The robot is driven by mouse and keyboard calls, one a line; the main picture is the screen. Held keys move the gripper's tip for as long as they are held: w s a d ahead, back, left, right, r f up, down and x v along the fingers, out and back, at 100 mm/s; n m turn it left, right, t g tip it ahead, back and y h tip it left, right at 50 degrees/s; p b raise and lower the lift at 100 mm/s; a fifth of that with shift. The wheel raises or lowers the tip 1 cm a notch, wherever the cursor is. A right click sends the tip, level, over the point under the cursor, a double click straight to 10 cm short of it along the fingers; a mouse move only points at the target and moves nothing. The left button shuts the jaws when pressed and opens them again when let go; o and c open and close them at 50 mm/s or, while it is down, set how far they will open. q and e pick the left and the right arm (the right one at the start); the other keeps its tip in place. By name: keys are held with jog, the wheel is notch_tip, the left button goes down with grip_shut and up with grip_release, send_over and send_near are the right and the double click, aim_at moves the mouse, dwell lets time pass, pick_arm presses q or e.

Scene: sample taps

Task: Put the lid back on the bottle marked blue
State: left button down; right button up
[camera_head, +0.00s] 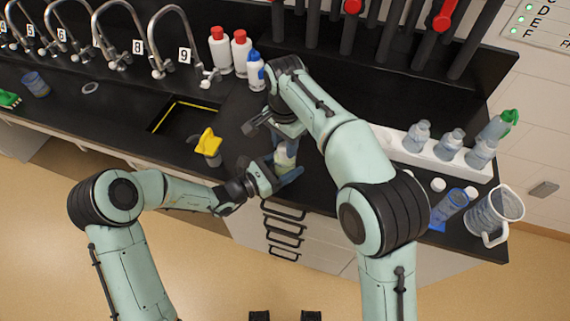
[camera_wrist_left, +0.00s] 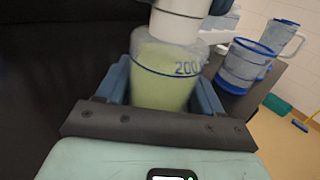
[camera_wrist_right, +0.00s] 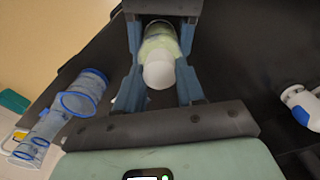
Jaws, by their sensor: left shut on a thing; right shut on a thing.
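A clear bottle with pale green liquid and blue "200" print (camera_wrist_left: 165,80) is between the fingers of my left gripper (camera_wrist_left: 160,95), which is shut on it. The bottle also shows in the head view (camera_head: 285,160), near the counter's front edge. A white lid (camera_wrist_right: 158,75) is at the bottle's top, between the fingers of my right gripper (camera_wrist_right: 159,88), which is shut on it. The lid and bottle look in line; whether the lid is seated or threaded I cannot tell. No blue mark beyond the print is clear on the bottle.
A white rack (camera_head: 405,152) with several bottles stands right. Loose white lids (camera_head: 438,184), a blue-ringed cylindrical vessel (camera_head: 455,203) and a clear jug (camera_head: 497,207) are in front of it. A yellow-topped container (camera_head: 208,146) stands left, beside the sink (camera_head: 180,115). White bottles (camera_head: 220,50) stand behind.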

jog(key=o, duration=1.2)
jog(key=shift+m, duration=0.3)
jog(key=shift+c, duration=0.2)
jog(key=shift+r, duration=2.3)
jog(key=shift+c, duration=0.2)
